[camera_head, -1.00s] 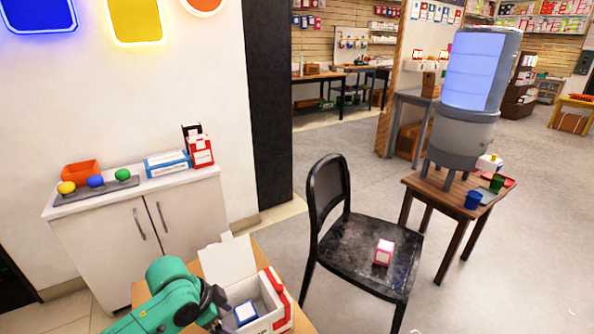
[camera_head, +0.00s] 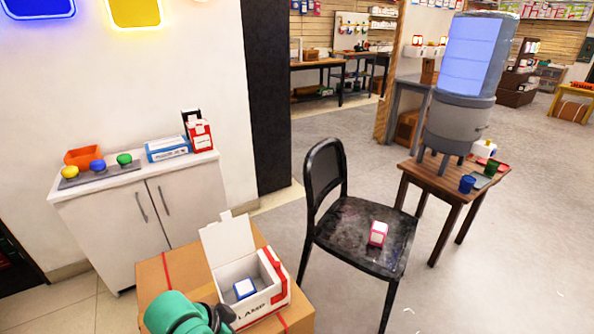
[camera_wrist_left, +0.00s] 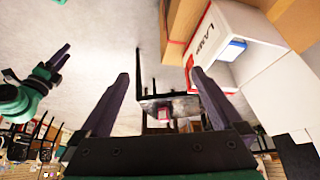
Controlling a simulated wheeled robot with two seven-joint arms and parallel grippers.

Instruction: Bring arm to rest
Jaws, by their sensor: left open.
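My left arm, green with dark joints, enters at the bottom of the head view, in front of the open white lamp box (camera_head: 278,270). My left gripper (camera_wrist_left: 160,75) is open and empty in the left wrist view, its dark fingers wide apart. The lamp box also shows at the upper right there (camera_wrist_left: 205,45). A small blue-and-white box (camera_head: 244,288) lies inside the lamp box. Another green arm with a dark gripper (camera_wrist_left: 52,68) shows at the left of the wrist view, probably my right; its jaw state is unclear.
The lamp box stands on a cardboard carton (camera_head: 160,273). A black chair (camera_head: 350,225) holds a pink-and-white box (camera_head: 377,234). A white cabinet (camera_head: 150,215) stands left. A wooden table (camera_head: 450,182) with a water dispenser (camera_head: 465,80) stands right. Floor is open at far right.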

